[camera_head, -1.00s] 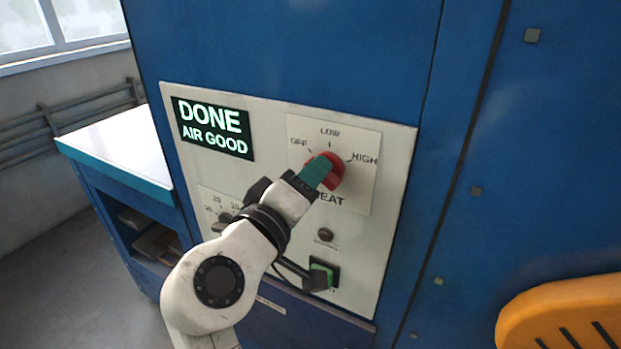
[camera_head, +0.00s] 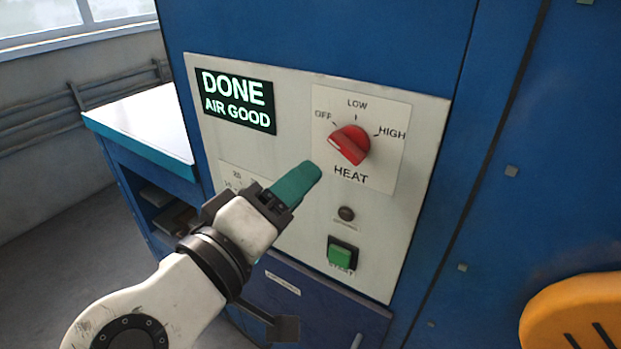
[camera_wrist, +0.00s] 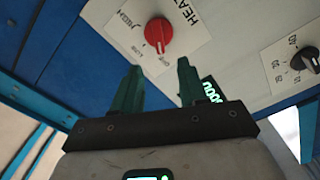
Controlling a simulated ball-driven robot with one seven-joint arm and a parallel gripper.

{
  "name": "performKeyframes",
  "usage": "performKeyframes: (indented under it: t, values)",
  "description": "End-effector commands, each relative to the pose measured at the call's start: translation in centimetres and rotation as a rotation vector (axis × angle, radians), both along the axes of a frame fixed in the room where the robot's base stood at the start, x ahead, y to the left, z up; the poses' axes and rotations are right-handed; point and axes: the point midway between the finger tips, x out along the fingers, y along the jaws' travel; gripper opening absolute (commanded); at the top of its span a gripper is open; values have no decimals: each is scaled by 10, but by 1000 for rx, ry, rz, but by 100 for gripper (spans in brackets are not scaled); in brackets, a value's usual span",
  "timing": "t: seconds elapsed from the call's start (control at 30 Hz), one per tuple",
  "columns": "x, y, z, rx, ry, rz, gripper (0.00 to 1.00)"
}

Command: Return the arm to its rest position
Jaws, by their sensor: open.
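My gripper (camera_head: 297,184) has green fingers and stands in front of the panel, to the lower left of the red heat knob (camera_head: 349,145), apart from it. In the wrist view my gripper (camera_wrist: 157,82) shows its two fingers spread with nothing between them, and the red knob (camera_wrist: 158,33) lies beyond the fingertips. The knob's pale mark points to the upper left, toward OFF. The display (camera_head: 237,101) reads DONE, AIR GOOD.
The light panel (camera_head: 400,225) sits on a blue machine. It also carries a green button (camera_head: 341,255) and a small dark lamp (camera_head: 346,213). A second, dark knob (camera_wrist: 305,60) shows in the wrist view. A white-topped bench (camera_head: 140,125) stands at left; an orange piece (camera_head: 575,310) is at lower right.

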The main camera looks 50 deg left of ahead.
Motion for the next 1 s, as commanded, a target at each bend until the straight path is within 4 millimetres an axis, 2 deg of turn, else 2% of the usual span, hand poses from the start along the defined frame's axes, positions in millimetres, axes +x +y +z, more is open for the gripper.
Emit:
performKeyframes:
  t: [0.17,0.77,0.87,0.97,1.0]
  values:
    - [-7,-2,0,1,1,0,43]
    - [-6,-2,0,1,0,0,43]
    - [11,-18,-18,-1,48,-29,43]
    - [39,-49,-53,0,137,-79,43]
    - [51,-66,-70,2,183,-105,43]
